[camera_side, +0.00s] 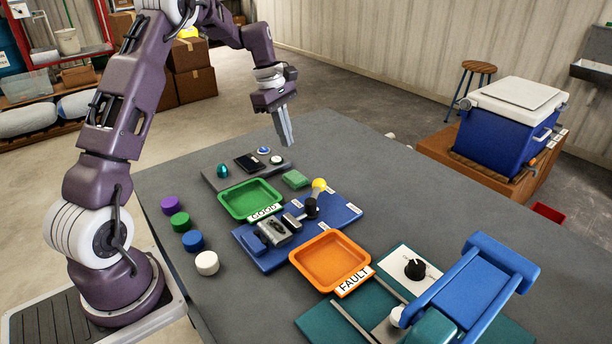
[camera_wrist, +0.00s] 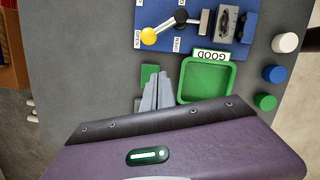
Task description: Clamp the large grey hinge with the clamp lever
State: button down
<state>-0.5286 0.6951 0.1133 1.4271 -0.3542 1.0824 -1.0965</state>
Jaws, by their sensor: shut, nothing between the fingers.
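The large grey hinge (camera_side: 273,231) sits on the blue fixture board (camera_side: 248,243), and also shows in the wrist view (camera_wrist: 228,24). Beside it is a grey clamp block (camera_wrist: 195,24); I cannot tell if it touches the hinge. The clamp lever has a black pivot (camera_side: 311,207) and a yellow knob (camera_side: 319,184). In the wrist view the yellow knob (camera_wrist: 150,36) points away from the hinge, near a small white label. My gripper (camera_side: 288,143) is shut and empty, above the table's far side, apart from lever and hinge. Its fingers show in the wrist view (camera_wrist: 158,90).
A green GOOD tray (camera_side: 223,204) and an orange FAULT tray (camera_side: 297,256) flank the blue board. A green block (camera_side: 295,179) and a grey panel with buttons (camera_side: 222,174) lie near my gripper. Several coloured cylinders stand at left. A blue-framed device (camera_side: 468,290) stands front right.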

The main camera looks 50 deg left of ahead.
aim_at(315, 196)
jog(key=shift+w+a+f+n, duration=0.15)
jog(key=shift+a+f+n, duration=0.15)
jog(key=shift+a+f, duration=0.25)
jog(key=shift+w+a+f+n, duration=0.1)
jog(key=shift+a+f+n, duration=0.2)
jog(key=shift+f, duration=0.3)
jog(key=x, duration=1)
jog(key=shift+s+d+f, duration=0.1)
jog(key=shift+s+d, duration=0.05)
jog(key=shift+d, duration=0.05)
jog(key=d, duration=0.1)
jog(key=w+d+r, duration=0.1)
jog(key=d, duration=0.1)
jog(key=shift+w, duration=0.25)
jog(key=shift+d, duration=0.25)
jog(key=shift+w, duration=0.15)
